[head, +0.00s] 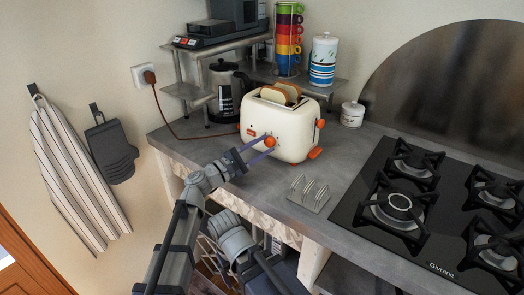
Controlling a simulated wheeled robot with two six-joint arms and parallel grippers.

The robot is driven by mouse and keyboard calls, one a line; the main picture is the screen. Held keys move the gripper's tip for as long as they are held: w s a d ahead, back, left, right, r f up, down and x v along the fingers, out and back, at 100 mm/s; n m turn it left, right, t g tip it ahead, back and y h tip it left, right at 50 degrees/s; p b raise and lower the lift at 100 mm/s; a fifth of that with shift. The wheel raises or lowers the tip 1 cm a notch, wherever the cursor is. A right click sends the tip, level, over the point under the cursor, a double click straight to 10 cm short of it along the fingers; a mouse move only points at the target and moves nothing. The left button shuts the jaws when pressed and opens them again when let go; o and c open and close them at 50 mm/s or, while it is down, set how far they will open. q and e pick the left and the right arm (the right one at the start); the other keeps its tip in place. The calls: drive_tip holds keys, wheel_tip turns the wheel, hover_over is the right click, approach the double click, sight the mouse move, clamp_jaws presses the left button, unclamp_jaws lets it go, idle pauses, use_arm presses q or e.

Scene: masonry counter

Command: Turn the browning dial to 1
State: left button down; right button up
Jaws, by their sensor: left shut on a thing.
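An orange lever (321,123) is on the toaster's right side, and another orange part (316,153) sticks out low at the right. My right gripper is not in view.
A metal toast rack (309,193) stands in front of the toaster, and a black gas hob (440,215) lies to the right. A brown cord (165,115) runs from the wall socket to the counter.

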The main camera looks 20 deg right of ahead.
use_arm(q)
drive_tip(key=shift+s+f+n+b, duration=0.15)
drive_tip(key=shift+n+b, duration=0.15)
drive_tip(key=shift+n, duration=0.3)
drive_tip(key=shift+n+t, duration=0.3)
drive_tip(key=shift+c, duration=2.3)
unclamp_jaws()
drive_tip(key=shift+s+a+f, duration=0.1)
drive_tip(key=shift+a, duration=0.25)
drive_tip(key=r+v, duration=0.2)
drive_tip(key=v, duration=1)
drive_tip(key=shift+a+r, duration=0.2)
drive_tip(key=shift+a, duration=0.05)
